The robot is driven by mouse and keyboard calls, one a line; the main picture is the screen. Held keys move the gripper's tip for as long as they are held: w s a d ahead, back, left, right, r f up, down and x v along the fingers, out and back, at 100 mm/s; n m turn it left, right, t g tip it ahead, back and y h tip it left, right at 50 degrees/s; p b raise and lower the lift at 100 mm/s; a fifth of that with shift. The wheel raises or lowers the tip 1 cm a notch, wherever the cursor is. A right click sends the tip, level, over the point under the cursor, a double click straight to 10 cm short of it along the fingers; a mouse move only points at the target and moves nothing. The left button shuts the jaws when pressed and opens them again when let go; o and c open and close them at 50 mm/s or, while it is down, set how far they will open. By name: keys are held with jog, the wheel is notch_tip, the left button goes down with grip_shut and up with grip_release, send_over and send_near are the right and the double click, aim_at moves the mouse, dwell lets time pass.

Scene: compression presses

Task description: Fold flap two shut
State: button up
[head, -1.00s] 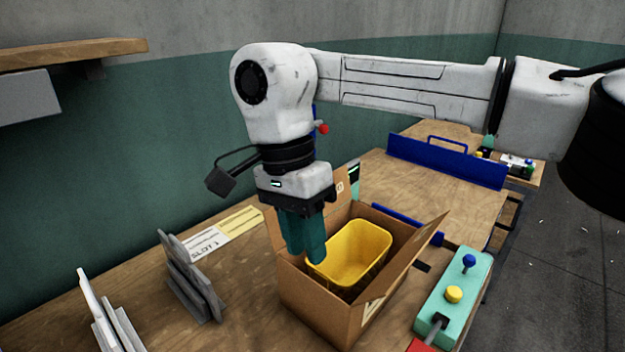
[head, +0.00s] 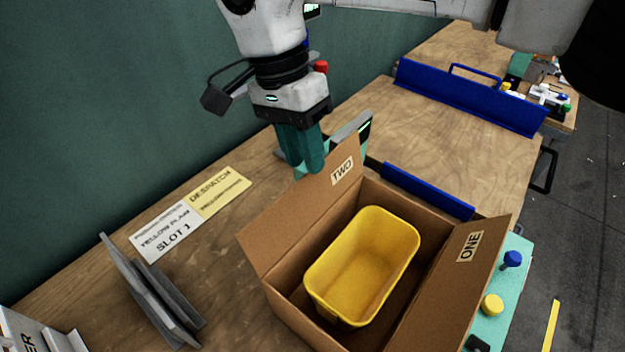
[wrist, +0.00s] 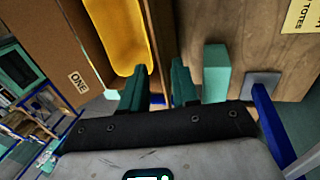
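An open brown cardboard box stands on the bench with a yellow tote (head: 362,268) inside. Flap two (head: 300,208), labelled TWO, stands up and leans outward on the box's far left side. Flap one (head: 455,285), labelled ONE, stands up on the right side; it also shows in the wrist view (wrist: 50,50). My gripper (head: 307,168) is on the outer side of flap two, with its fingertips close to the flap's top edge. Contact cannot be told. In the wrist view, my gripper's fingers (wrist: 161,80) are apart, with nothing clearly held between them.
A pale teal block (wrist: 216,72) stands beside my fingers. Grey upright plates (head: 150,300) stand at the front left. A despatch label (head: 190,213) lies on the bench. A blue rail (head: 428,190) runs behind the box. A teal control box (head: 508,290) is at right.

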send_over(320, 216)
jog(key=w+a, duration=0.1)
notch_tip(320, 216, down, 7)
jog(key=shift+w, duration=0.15)
grip_shut()
dwell(1.3)
